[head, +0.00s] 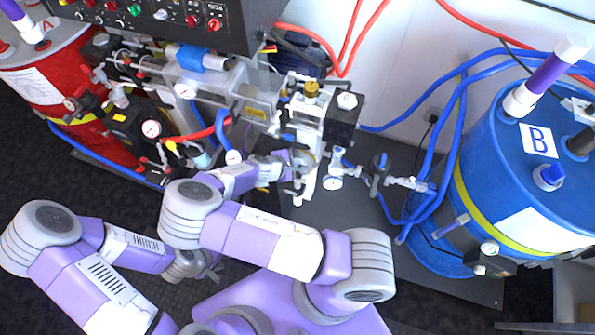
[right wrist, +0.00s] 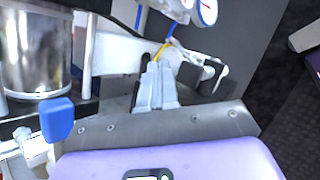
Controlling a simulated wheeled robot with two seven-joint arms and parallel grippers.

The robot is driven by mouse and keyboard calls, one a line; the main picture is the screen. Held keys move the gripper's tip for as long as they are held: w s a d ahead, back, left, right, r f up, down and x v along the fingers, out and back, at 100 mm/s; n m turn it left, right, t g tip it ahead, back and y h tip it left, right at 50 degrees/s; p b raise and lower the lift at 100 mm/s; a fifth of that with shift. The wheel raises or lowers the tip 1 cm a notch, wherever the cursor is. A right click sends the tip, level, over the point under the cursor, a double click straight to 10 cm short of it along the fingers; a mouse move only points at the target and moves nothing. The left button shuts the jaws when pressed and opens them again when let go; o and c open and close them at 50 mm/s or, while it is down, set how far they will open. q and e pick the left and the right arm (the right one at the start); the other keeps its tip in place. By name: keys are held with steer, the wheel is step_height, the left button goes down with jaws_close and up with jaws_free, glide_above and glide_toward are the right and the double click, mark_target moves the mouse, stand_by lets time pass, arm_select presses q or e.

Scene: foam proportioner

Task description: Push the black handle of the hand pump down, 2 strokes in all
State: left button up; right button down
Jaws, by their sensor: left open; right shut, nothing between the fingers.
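My right gripper (head: 290,160) reaches in at the white and metal pump assembly (head: 308,130) in the middle of the head view. In the right wrist view its light-grey fingers (right wrist: 158,82) are together, with nothing between them. A narrow dark part shows right beside the fingers there; I cannot tell whether it is the pump's black handle or whether it touches them. I cannot make out the handle in the head view, where my arm and fittings crowd that spot. My left gripper (head: 213,272) is open and empty, low over the dark floor, away from the pump.
A blue drum marked B (head: 480,170) stands at the right and a red drum (head: 60,90) at the left. Blue hoses (head: 425,165) run between pump and blue drum. A black control panel (head: 165,15), gauges and valves crowd the back. A blue-handled valve (right wrist: 57,120) shows in the right wrist view.

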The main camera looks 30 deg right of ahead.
steer(key=s+a+f+m+g+y, duration=0.3)
steer(key=s+f+m+g+y, duration=0.15)
steer(key=s+f, duration=0.6)
steer(key=s+a+r+m+t+y, duration=0.1)
steer(key=s+a+r+m+y, duration=0.1)
steer(key=a+m+y, duration=0.2)
steer(key=s+a+r+m+t+y, duration=0.1)
steer(key=s+a+r+m+y, duration=0.1)
steer(key=a+m+y, duration=0.2)
steer(key=a+m, duration=0.2)
steer(key=a, duration=0.2)
steer(key=shift+s+r+t, duration=0.2)
steer(key=shift+s+t, duration=0.05)
steer(key=shift+t, duration=0.1)
steer(key=shift+m, duration=0.25)
